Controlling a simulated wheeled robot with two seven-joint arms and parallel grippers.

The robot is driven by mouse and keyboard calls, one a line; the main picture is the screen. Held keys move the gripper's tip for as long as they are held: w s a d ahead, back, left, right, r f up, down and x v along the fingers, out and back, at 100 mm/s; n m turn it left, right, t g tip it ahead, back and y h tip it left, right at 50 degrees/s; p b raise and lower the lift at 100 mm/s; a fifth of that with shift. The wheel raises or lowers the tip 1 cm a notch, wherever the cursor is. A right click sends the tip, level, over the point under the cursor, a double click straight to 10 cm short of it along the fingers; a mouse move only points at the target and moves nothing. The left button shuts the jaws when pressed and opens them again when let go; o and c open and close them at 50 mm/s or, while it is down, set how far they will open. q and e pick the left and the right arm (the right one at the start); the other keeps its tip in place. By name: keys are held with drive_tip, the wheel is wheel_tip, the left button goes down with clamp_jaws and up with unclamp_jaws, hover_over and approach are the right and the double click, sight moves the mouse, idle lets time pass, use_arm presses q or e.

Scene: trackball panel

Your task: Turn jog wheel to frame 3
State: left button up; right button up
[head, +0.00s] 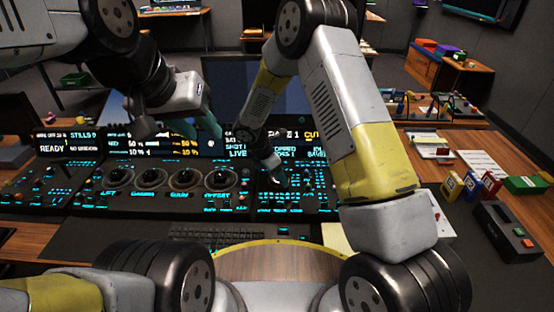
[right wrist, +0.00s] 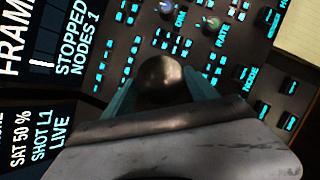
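The right wrist view shows a dark, round, shiny knob (right wrist: 160,78), which looks like the jog wheel, on the black panel. The teal fingers of my right gripper (right wrist: 162,92) lie on both sides of it, very close. Whether they press on it I cannot tell. In the head view the right gripper (head: 276,172) is small and dark at the panel's right section and hides the knob. The frame display (right wrist: 38,62) reads FRAME 1, with STOPPED below. My left gripper (head: 188,127) hangs in front of the screens, apart from the panel; its finger gap is unclear.
Several round dials (head: 152,178) line the panel left of my right gripper. A keyboard (head: 215,234) lies in front. Small coloured boxes (head: 470,185) and a black device (head: 508,232) stand on the right. My right arm covers part of the screens.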

drive_tip(key=c, duration=0.8)
drive_tip(key=shift+o, duration=0.2)
drive_tip(key=shift+m, duration=0.3)
drive_tip(key=m+g, duration=0.1)
drive_tip(key=m, duration=0.1)
drive_tip(key=m+g+h, duration=0.1)
drive_tip(key=m, duration=0.2)
drive_tip(key=shift+w+a, duration=0.1)
drive_tip(key=shift+w, duration=0.1)
drive_tip(key=m+g, duration=0.1)
drive_tip(key=m, duration=0.2)
drive_tip(key=m+g, duration=0.1)
drive_tip(key=m, duration=0.2)
drive_tip(key=shift+w+y, duration=0.2)
drive_tip(key=shift+y, duration=0.1)
drive_tip(key=o, duration=1.4)
